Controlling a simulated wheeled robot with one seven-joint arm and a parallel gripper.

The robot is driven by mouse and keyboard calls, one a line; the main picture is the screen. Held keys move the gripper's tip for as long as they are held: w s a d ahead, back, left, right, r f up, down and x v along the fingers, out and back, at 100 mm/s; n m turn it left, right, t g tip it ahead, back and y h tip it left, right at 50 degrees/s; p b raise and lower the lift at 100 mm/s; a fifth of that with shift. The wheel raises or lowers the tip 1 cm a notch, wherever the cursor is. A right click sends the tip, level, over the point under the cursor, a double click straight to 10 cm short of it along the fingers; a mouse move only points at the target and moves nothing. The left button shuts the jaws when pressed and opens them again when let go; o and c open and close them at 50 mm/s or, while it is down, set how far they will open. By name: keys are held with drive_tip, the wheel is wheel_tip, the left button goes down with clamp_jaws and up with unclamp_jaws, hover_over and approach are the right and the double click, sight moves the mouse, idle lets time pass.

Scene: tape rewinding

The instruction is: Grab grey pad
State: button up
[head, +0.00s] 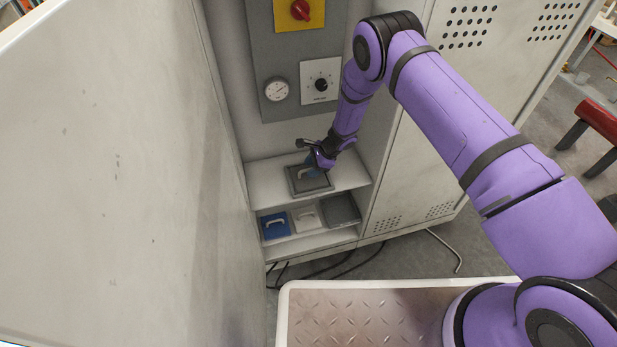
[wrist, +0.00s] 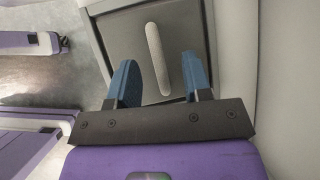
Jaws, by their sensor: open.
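The grey pad (head: 323,183) lies on the upper shelf of the open cabinet, with a pale bar handle on its top. In the wrist view the grey pad (wrist: 186,32) fills the upper middle, and its handle (wrist: 156,55) runs lengthwise between my fingers. My gripper (head: 309,170) is over the pad in the head view and partly hides it. In the wrist view my gripper (wrist: 160,72) is open, with one blue finger on each side of the handle and gaps between. I cannot tell how far the fingertips are above the pad.
The lower shelf holds a blue pad (head: 274,233), a white pad (head: 306,227) and a dark grey slab (head: 340,211). The cabinet door (head: 110,180) stands open on the left. A panel with a gauge (head: 277,90), a dial (head: 320,84) and a red knob (head: 299,9) is above the shelf.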

drive_tip(key=shift+a+f, duration=0.35)
drive_tip(key=shift+f, duration=0.25)
clamp_jaws()
drive_tip(key=shift+r, duration=0.15)
